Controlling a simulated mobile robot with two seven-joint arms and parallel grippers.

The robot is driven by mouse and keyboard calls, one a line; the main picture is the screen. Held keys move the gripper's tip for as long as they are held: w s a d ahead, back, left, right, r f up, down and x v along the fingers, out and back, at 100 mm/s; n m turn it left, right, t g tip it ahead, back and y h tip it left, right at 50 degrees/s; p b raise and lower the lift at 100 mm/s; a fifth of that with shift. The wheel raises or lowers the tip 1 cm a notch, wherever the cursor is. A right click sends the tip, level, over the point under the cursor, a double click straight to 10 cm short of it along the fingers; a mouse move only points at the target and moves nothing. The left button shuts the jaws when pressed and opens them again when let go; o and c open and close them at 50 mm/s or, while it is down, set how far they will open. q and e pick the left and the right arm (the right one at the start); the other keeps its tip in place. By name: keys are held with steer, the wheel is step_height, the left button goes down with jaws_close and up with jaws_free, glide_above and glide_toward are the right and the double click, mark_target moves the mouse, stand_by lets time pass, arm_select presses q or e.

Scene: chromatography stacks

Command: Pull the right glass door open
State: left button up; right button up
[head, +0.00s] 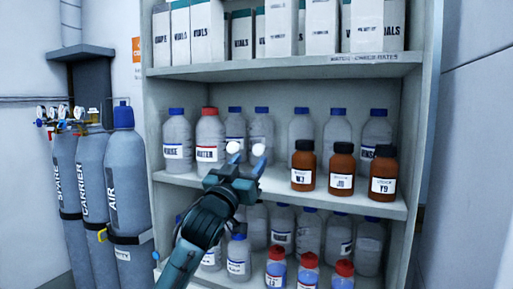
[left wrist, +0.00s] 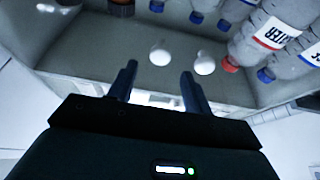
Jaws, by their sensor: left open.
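The cabinet front has two white round knobs side by side near its middle, the left knob (head: 233,147) and the right knob (head: 258,150). The glass itself is too clear to make out, and no gap shows. My left gripper (head: 246,163) is open and empty, just in front of and below the knobs. The left wrist view is upside down, so the right knob (left wrist: 160,53) lies ahead between the two fingers (left wrist: 160,82), and the left knob (left wrist: 204,63) lies ahead of one finger. Neither knob appears to be touched. My right gripper is not in view.
Behind the knobs, the shelves (head: 280,70) hold white boxes, clear bottles and brown bottles (head: 341,168). Gas cylinders (head: 128,185) stand to the left of the cabinet. A pale wall (head: 475,150) is on the right, with some floor space beside it.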

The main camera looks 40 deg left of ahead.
mark_target(257, 150)
arm_select(q)
steer(key=p+x, duration=0.1)
steer(key=x, duration=0.4)
steer(key=shift+w+a, duration=0.1)
steer(key=shift+w, duration=0.1)
steer(key=shift+c, duration=0.5)
jaws_close()
